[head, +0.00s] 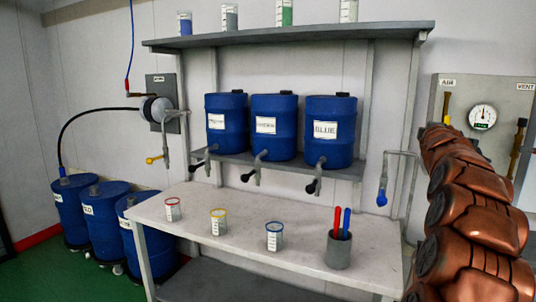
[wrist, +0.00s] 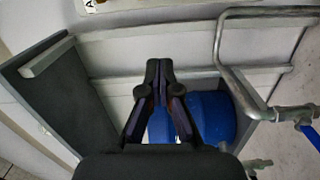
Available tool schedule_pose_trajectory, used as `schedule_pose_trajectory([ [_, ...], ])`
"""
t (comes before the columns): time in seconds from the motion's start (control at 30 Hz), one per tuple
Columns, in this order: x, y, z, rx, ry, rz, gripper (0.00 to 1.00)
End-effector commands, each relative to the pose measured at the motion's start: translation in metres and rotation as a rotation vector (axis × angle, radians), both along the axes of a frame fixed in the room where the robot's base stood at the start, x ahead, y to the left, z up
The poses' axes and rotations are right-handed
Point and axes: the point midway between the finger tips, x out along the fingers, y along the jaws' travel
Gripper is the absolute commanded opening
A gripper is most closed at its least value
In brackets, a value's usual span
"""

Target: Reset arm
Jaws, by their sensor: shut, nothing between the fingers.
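My gripper (wrist: 158,68) shows in the wrist view with its fingertips together and nothing between them. It is apart from the things around it. Behind it is a blue drum (wrist: 212,112), partly hidden by the fingers, beside a bent metal pipe (wrist: 228,50) with a blue-handled valve (wrist: 306,130). In the head view my arm rises on the right side, in front of the gauge panel, and the gripper itself is not seen there.
A bench (head: 185,207) holds three small cups (head: 218,226) and a grey holder (head: 339,252) with red and blue sticks. Several beakers stand on the top shelf (head: 290,36). Three blue drums (head: 273,143) with taps sit on the lower shelf. More drums (head: 100,228) stand on the floor at left.

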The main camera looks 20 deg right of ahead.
Motion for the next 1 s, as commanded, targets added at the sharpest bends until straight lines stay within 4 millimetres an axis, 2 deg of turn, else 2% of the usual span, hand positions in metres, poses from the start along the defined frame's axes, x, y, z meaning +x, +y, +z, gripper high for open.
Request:
schedule_pose_trajectory([
  [0.1,0.000,0.000,0.000,0.001,0.000,0.000,0.00],
  [0.17,0.004,0.008,-0.001,0.022,-0.003,0.009,0.00],
  [0.27,0.017,0.035,-0.009,0.104,-0.008,0.031,0.00],
  [0.37,0.032,0.080,-0.022,0.234,-0.012,0.061,0.00],
  [0.47,0.041,0.135,-0.043,0.387,-0.001,0.083,0.00],
  [0.57,0.043,0.190,-0.067,0.537,0.028,0.090,0.00],
  [0.67,0.036,0.246,-0.093,0.678,0.070,0.086,0.00],
  [0.8,0.012,0.321,-0.126,0.858,0.142,0.056,0.00],
  [0.87,-0.003,0.352,-0.140,0.927,0.178,0.034,0.00],
  [1.0,-0.048,0.419,-0.172,1.074,0.270,-0.034,0.00],
])
